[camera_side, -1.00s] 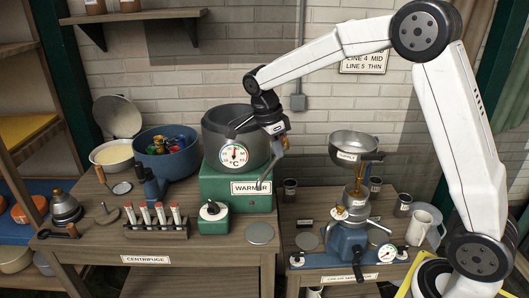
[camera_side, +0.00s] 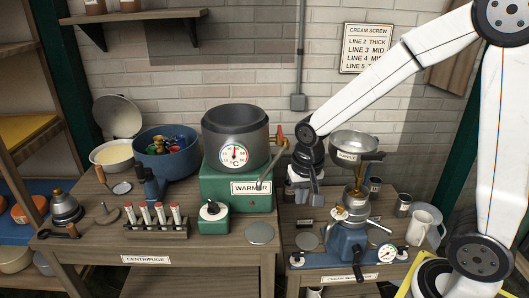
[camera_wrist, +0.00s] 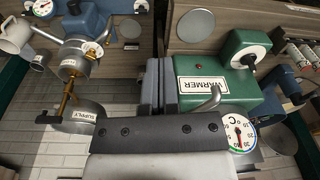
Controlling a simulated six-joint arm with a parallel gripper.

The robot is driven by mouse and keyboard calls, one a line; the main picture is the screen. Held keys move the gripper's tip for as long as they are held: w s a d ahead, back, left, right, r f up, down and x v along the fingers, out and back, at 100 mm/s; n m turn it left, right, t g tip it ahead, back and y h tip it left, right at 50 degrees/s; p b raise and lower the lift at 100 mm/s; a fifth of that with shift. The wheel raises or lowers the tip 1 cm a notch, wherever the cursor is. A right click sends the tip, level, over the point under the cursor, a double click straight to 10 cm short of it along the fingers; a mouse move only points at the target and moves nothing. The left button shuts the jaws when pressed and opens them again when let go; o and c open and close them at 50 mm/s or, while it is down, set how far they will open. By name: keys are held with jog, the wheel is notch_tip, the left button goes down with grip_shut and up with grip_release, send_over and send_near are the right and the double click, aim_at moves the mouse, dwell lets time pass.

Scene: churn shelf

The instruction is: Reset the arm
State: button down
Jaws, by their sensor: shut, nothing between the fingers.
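My gripper (camera_side: 305,198) hangs pointing down between the green warmer (camera_side: 235,188) and the cream separator with its supply bowl (camera_side: 354,145). It is beside the bowl, on its left. In the wrist view my gripper's dark fingers (camera_wrist: 161,65) lie together with nothing between them. The warmer (camera_wrist: 212,82) is to their right in that view, and the supply bowl (camera_wrist: 80,118) is to their left. Whether the gripper touches anything behind it cannot be told.
A dark pot (camera_side: 235,130) with a dial sits on the warmer, its tap at the right near my gripper. A test-tube rack (camera_side: 157,229), a blue tub (camera_side: 167,152) and a white jug (camera_side: 424,222) stand on the benches. The wall sign (camera_side: 366,48) is behind my arm. Space above the pot is open.

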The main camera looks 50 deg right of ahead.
jog(key=s+a+f+n+t, duration=0.1)
jog(key=s+f+n, duration=0.1)
jog(key=s+n, duration=0.4)
jog(key=shift+f+n, duration=0.25)
jog(key=shift+n, duration=0.15)
dwell(1.3)
